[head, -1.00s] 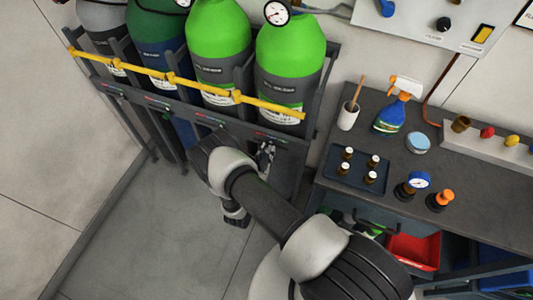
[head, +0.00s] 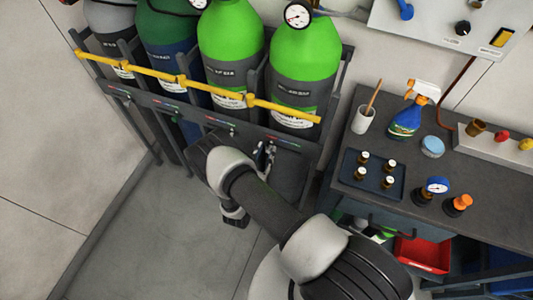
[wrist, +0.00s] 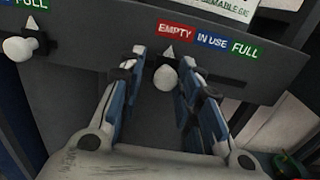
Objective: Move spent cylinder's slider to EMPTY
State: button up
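In the wrist view a white slider knob (wrist: 165,78) with a white pointer sits on a dark rack plate. Its pointer is under the red EMPTY part of the EMPTY / IN USE / FULL label (wrist: 208,40). My gripper (wrist: 163,66) is open, with one blue-padded finger on each side of the knob and visible gaps between. In the head view my gripper (head: 265,157) is at the rack front, below the rightmost light-green cylinder (head: 301,75). My arm hides part of the rack there.
A second slider knob (wrist: 18,48) is at the wrist view's left edge, its pointer near FULL. A yellow bar (head: 215,94) crosses the row of cylinders. A dark bench (head: 470,190) with a tray (head: 372,186) and a spray bottle (head: 410,115) stands right. Floor at left is clear.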

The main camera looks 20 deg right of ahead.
jog(key=shift+o, duration=0.8)
jog(key=shift+s, duration=0.1)
jog(key=v, duration=1.2)
jog(key=shift+d, duration=0.1)
